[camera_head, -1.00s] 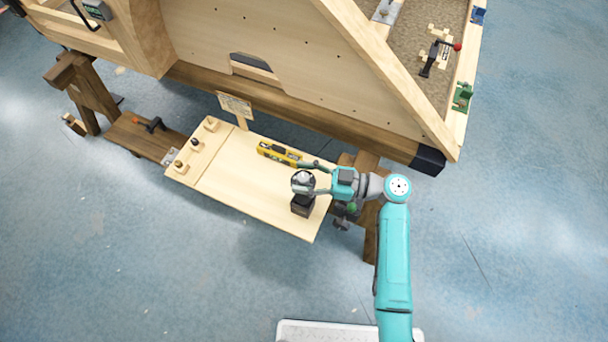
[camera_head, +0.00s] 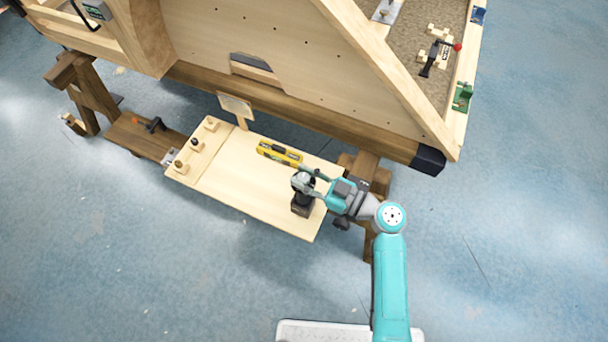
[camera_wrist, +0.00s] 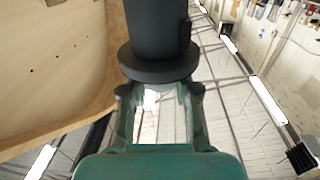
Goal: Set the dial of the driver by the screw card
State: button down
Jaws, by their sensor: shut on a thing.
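The driver (camera_head: 302,208) stands upright near the right end of the light wooden board (camera_head: 245,195), with a dark base and a grey top. My gripper (camera_head: 310,185) comes from the right and is shut on the upper part of the driver. In the wrist view, a black cylinder with a wide dark ring, part of the driver (camera_wrist: 158,62), sits between the fingers of my gripper (camera_wrist: 158,95). The dial's marks cannot be made out. The screw card (camera_head: 236,105) stands on a small post behind the board; its print is unreadable.
A yellow level (camera_head: 279,153) lies on the board behind the driver. Several small knobbed blocks (camera_head: 195,145) sit at its left end. A large wooden frame (camera_head: 300,80) rises behind, on trestles. The middle of the board is clear.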

jog(key=m+t+h, duration=0.1)
jog(key=t, duration=0.1)
jog(key=m+t+h, duration=0.1)
jog(key=m+t, duration=0.1)
jog(key=shift+s+a+h, duration=0.1)
jog(key=shift+s+h, duration=0.05)
jog(key=shift+h, duration=0.15)
jog(key=shift+m+t+h, duration=1.4)
jog(key=shift+t+h, duration=0.1)
jog(key=shift+m+t+h, duration=0.3)
jog(key=shift+m+h, duration=0.1)
jog(key=shift+h, duration=0.1)
jog(key=c, duration=0.8)
grip_release()
jog(key=v, duration=1.2)
jog(key=shift+f, duration=0.1)
